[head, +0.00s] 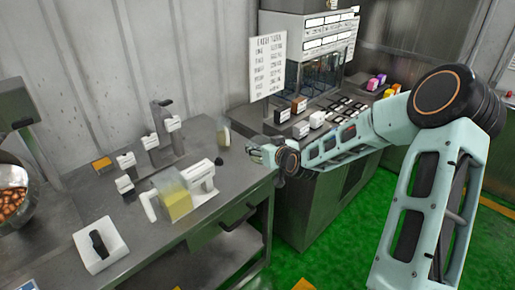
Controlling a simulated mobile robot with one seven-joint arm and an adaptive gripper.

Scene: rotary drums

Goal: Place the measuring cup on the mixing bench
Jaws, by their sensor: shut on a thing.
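My gripper (252,150) reaches in from the right, over the right end of the grey metal bench. Its fingers are shut on a small, clear, cup-like vessel with a pale tan side, which I take as the measuring cup (224,134). The cup is just left of the fingertips and looks upright. The grip itself is too small to see clearly, and I cannot tell whether the cup touches the bench. The metal bench (215,228) fills the left; whether it is the mixing bench is not marked.
On the bench stand a clear container with yellow contents (178,203), a white tray with a black item (88,258), several white-labelled pieces (172,124) and a metal bowl (30,205) of brown pieces. A second counter (320,178) with small boxes lies behind my arm. Green floor is open in front.

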